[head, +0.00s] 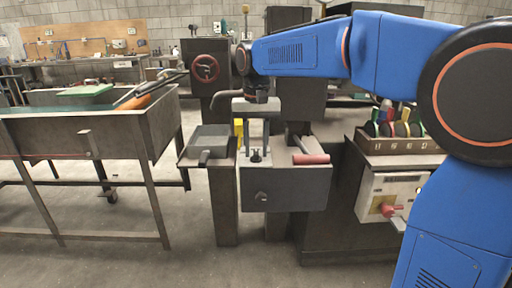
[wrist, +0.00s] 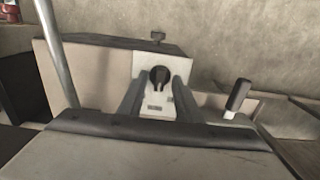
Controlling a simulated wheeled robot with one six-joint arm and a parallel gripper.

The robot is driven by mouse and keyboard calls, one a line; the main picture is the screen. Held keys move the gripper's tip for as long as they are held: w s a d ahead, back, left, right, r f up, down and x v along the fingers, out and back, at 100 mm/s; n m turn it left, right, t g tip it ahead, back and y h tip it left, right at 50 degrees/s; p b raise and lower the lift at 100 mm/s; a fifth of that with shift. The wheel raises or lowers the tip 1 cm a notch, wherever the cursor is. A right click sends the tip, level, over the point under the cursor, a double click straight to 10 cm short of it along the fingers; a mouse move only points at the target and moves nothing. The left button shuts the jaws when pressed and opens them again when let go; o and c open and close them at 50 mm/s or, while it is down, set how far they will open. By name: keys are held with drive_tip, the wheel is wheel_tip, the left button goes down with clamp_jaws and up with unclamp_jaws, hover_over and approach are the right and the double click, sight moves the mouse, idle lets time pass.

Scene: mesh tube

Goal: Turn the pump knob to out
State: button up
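A small black knob (wrist: 159,76) sits on a white plate (wrist: 146,63) with small labels, too small to read, in the wrist view. In the head view the knob (head: 257,155) shows small and dark on top of a grey box (head: 290,185). My gripper (head: 257,147) is above the box, pointing down. In the wrist view its two grey fingers (wrist: 159,82) are apart, one on each side of the knob, with nothing seen gripped. I cannot tell whether they touch the knob. The direction the knob points is unclear.
A red-handled lever (head: 311,159) lies on the box right of my gripper. A dark flat pan-like piece (head: 210,138) is at left. A white panel (head: 390,195) with a red knob (head: 388,209) stands at right. A metal trough (head: 150,125) is at far left.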

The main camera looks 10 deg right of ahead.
clamp_jaws()
drive_tip(key=shift+m, duration=0.4)
drive_tip(key=m, duration=0.9)
idle(0.5)
unclamp_jaws()
